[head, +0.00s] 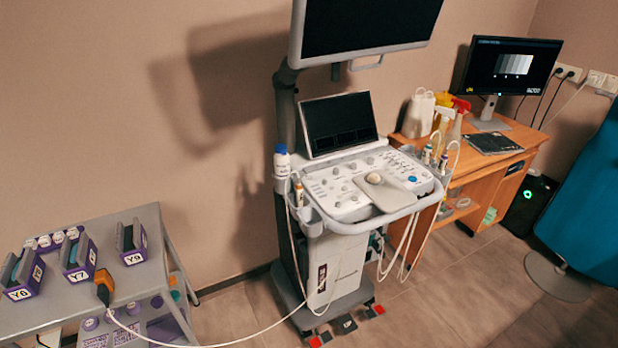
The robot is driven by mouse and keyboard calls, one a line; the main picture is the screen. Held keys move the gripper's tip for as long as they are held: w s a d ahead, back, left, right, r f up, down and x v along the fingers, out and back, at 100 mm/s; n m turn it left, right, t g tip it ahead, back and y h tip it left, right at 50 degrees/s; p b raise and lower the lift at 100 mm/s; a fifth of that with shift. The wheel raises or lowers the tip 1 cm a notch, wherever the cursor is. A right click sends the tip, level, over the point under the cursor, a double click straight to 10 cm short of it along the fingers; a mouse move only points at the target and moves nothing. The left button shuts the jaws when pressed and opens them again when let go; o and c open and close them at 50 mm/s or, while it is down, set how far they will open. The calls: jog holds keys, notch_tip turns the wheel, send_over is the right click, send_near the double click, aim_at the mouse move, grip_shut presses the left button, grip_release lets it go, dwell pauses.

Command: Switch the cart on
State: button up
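The cart (335,270) is a white and grey ultrasound machine standing on the floor near the middle of the head view. Its large upper monitor (360,22) is dark. Its smaller tilted screen (340,125) is also dark, with faint dark panels low on it. The control panel (335,190) carries several knobs, a pale trackball and a small blue round button (412,179) at right. Whether any power light is lit is too small to tell. My gripper is not in view.
A grey trolley (150,220) at left holds purple boxes labelled Y6, Y7 and Y9. An orange and black handheld device (103,286) lies at its edge; a white cable (225,342) runs toward the cart. A wooden desk (495,158) with a lit monitor (510,68) stands behind right. Open floor lies front right.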

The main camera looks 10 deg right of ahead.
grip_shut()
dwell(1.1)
